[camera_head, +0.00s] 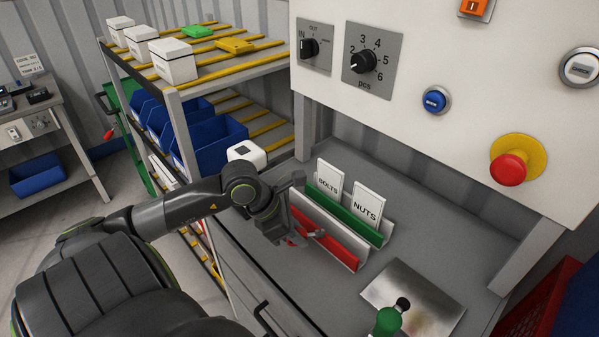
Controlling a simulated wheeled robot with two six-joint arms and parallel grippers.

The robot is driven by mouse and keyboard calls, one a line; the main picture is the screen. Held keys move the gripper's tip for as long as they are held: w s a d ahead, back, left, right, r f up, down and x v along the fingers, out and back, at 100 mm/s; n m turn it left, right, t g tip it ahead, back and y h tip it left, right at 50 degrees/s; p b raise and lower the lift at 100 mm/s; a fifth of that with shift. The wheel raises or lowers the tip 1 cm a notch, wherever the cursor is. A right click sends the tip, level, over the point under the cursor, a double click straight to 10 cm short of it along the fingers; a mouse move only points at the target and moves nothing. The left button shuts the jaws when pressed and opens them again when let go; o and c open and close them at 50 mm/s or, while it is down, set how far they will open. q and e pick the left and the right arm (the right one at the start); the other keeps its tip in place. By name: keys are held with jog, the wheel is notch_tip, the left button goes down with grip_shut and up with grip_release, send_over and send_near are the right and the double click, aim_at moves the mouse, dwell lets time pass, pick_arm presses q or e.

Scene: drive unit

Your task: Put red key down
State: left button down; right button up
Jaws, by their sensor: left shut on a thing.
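My left gripper (297,232) reaches in from the left over the grey bench and is shut at the near-left end of the red-lined card holder (342,249). A small red piece, which looks like the red key (292,243), shows at its jaws. The gripper hides most of it, and I cannot tell whether it touches the holder or the bench. My right gripper is out of view.
A green card holder (369,233) with BOLTS (328,182) and NUTS (367,206) cards stands just behind. A metal plate (440,305) and a green black-topped object (387,320) are at the front. The control panel (400,95) overhangs; a shelf rack (175,95) stands left.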

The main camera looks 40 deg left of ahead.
aim_at(297, 254)
pick_arm(q)
notch_tip(297, 254, down, 4)
jog(key=shift+f, duration=0.1)
dwell(0.4)
jog(key=shift+f, duration=0.15)
jog(key=c, duration=1.3)
grip_release()
jog(key=shift+o, duration=0.2)
